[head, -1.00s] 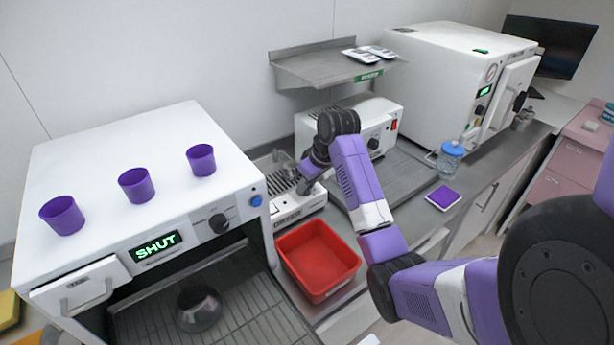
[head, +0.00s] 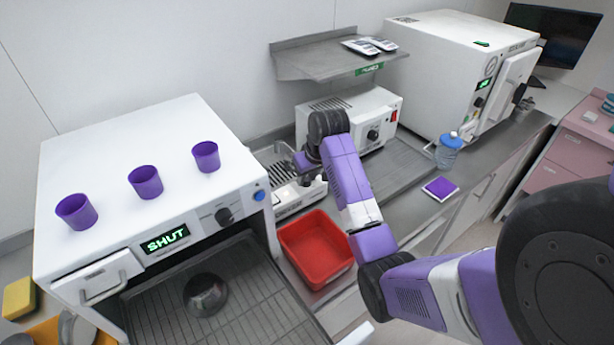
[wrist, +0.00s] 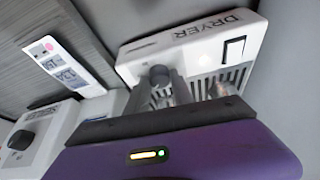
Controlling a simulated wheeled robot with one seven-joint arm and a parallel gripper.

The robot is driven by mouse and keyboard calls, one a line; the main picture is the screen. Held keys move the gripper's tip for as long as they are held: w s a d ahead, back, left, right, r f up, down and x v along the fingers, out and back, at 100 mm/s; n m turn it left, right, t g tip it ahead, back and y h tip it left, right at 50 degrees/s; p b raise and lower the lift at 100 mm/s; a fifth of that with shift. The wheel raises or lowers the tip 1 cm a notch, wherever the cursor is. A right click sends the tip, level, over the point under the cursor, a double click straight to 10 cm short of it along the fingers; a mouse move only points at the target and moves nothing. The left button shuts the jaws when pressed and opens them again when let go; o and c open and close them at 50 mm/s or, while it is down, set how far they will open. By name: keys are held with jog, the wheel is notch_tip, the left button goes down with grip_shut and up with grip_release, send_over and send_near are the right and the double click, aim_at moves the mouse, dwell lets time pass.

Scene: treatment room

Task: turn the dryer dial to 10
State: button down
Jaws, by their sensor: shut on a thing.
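In the head view the dryer (head: 287,200) stands on the counter between the oven-like cabinet and the white box unit. Its dark grey dial (wrist: 158,73) shows between my fingers in the wrist view. My gripper (wrist: 163,88) is shut on the dial; in the head view my gripper (head: 304,163) reaches down over the dryer. Scale marks and the dial's pointer cannot be read. My wrist hides part of the dryer front.
A red bin (head: 290,238) stands just in front of the dryer. The white cabinet (head: 75,160) with several purple cups and a SHUT display is at left. A white box unit (head: 350,105) with a knob stands behind my arm. A bottle (head: 447,155) stands on the right counter.

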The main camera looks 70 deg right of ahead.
jog(key=c, duration=1.1)
grip_release()
jog(key=shift+r, duration=0.1)
jog(key=shift+b+v, duration=0.55)
jog(key=shift+v, duration=3.3)
